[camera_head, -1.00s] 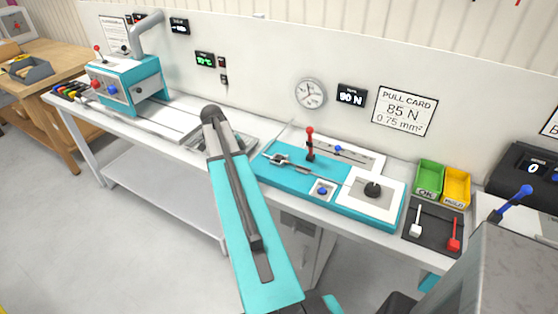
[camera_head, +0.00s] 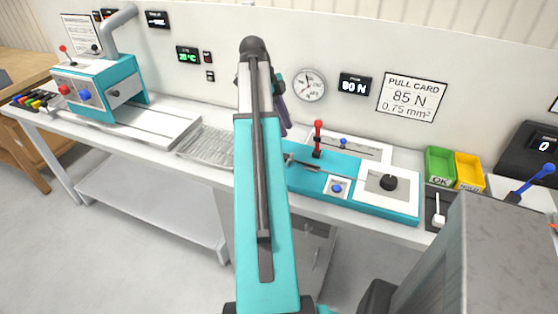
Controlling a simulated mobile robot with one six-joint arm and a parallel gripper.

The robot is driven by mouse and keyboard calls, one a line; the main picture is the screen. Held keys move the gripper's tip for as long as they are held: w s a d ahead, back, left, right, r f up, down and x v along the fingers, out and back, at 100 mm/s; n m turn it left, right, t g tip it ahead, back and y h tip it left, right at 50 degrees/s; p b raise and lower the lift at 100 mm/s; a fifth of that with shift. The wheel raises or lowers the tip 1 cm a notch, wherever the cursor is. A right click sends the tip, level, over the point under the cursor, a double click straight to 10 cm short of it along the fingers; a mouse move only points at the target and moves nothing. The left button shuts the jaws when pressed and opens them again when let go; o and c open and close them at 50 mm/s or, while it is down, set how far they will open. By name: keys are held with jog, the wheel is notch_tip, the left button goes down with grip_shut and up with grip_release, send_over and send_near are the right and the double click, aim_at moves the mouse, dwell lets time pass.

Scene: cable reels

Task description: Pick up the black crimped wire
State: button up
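I cannot make out the black crimped wire for sure in the head view. My teal and grey arm (camera_head: 262,200) stands upright in the middle and hides part of the bench. A dark part of my wrist or gripper (camera_head: 280,112) shows just right of the arm's top, in front of the wall panel. Its fingertips cannot be made out. The teal pull tester (camera_head: 312,178) lies right of the arm, with a red-knobbed lever (camera_head: 318,139), a metal clamp and a black knob (camera_head: 389,182) on a white plate.
A ribbed metal tray (camera_head: 206,146) lies left of my arm. A teal machine (camera_head: 100,88) stands at the far left beside several coloured pieces (camera_head: 32,101). Green (camera_head: 440,165) and yellow (camera_head: 469,171) bins stand right. A grey block (camera_head: 508,250) fills the lower right.

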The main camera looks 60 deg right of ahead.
jog(key=shift+d+r, duration=0.15)
jog(key=shift+r, duration=0.05)
jog(key=shift+f, duration=0.1)
send_near(299, 161)
jog(key=shift+s+f+p, duration=0.4)
jog(key=shift+s+f, duration=0.4)
jog(key=shift+f, duration=0.3)
jog(key=shift+s+f, duration=0.1)
jog(key=shift+f, duration=0.05)
jog(key=shift+w+p+x, duration=0.2)
jog(key=shift+p+x, duration=0.9)
jog(key=shift+x, duration=1.35)
grip_shut()
